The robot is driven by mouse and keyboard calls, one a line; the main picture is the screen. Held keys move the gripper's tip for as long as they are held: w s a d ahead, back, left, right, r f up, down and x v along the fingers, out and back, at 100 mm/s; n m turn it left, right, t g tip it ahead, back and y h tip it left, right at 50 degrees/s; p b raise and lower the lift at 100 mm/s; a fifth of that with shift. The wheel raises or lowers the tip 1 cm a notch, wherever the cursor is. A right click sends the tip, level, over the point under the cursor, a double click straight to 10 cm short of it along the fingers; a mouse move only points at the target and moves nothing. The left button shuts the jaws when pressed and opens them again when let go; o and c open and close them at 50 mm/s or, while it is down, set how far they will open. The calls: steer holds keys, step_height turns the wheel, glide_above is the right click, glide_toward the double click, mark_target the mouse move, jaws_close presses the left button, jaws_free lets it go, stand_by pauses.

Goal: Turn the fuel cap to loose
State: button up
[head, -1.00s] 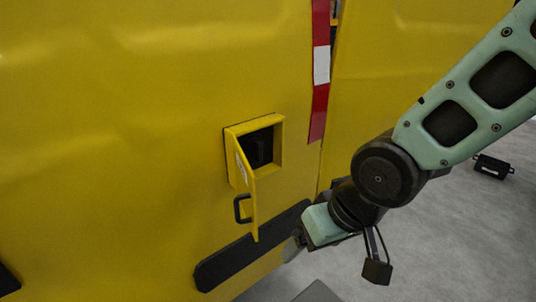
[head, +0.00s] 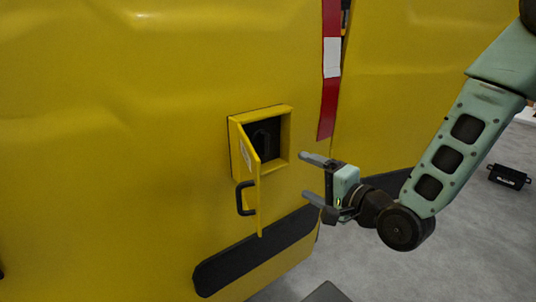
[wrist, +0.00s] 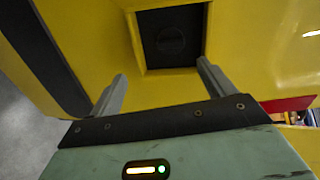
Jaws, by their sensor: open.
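The fuel cap (head: 264,137) is a dark round piece inside a small recessed box (head: 284,112) in the yellow body panel. In the wrist view the cap (wrist: 172,40) is a dim disc on the black back of the recess, and its details are hard to make out. The yellow flap door (head: 252,185) of the box stands open, with a black handle (head: 241,198). My gripper (head: 307,176) is open and empty, to the right of the box and apart from it. In the wrist view its two fingers (wrist: 160,85) point toward the recess.
The open flap juts out at the left of the recess. A black bumper strip (head: 225,270) runs below it. A red and white strip (head: 331,60) hangs on the panel at upper right. A black box (head: 509,177) lies on the grey floor at right.

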steer(key=d+m+t, duration=0.1)
steer(key=p, duration=0.4)
glide_toward(267, 146)
steer(key=x, duration=0.9)
steer(key=shift+w+a+r, duration=0.1)
steer(key=shift+w+a, duration=0.1)
steer(key=c, duration=1)
